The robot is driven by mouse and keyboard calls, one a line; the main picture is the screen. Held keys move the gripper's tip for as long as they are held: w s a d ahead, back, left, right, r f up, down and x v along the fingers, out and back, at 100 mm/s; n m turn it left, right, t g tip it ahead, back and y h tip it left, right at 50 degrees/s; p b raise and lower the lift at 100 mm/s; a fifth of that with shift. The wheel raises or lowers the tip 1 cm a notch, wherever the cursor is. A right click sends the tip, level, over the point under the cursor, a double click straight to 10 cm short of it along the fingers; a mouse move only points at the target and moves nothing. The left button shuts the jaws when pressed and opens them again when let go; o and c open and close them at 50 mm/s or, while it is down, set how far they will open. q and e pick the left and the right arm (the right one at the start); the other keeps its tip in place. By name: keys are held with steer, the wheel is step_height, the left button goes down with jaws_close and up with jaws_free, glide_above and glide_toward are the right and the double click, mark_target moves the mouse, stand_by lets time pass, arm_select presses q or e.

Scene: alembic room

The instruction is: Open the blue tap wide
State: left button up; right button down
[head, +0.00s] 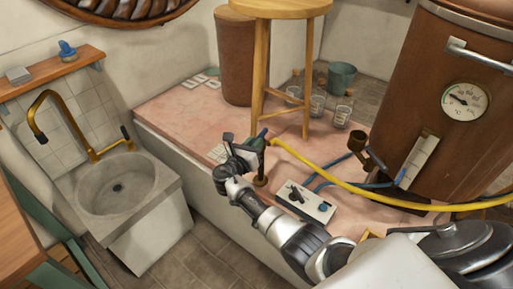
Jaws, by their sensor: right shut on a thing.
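My right gripper (245,150) reaches in from the lower right and is at a small tap over the pink counter. The tap's blue-green end (262,133) shows just beyond the fingers, and its brass foot (261,181) shows below them. The gripper is shut on the tap, seemingly at its handle. The fingers hide most of the handle, so I cannot tell how far it is turned. A yellow hose (345,183) starts beside the tap and runs right. My left gripper is not in view.
A white box (305,203) with a dark lever and blue knob lies right of my gripper. A wooden stool (307,80), glass jars (317,105) and a large brown vat (440,120) stand behind. A stone sink (118,188) is at the left.

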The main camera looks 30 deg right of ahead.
steer(key=shift+w+g, duration=0.15)
steer(key=shift+g, duration=0.15)
steer(key=c, duration=1)
jaws_free()
steer(key=shift+c, duration=0.2)
steer(key=v, duration=1.1)
steer(key=shift+f, duration=0.15)
steer(key=shift+w, duration=0.1)
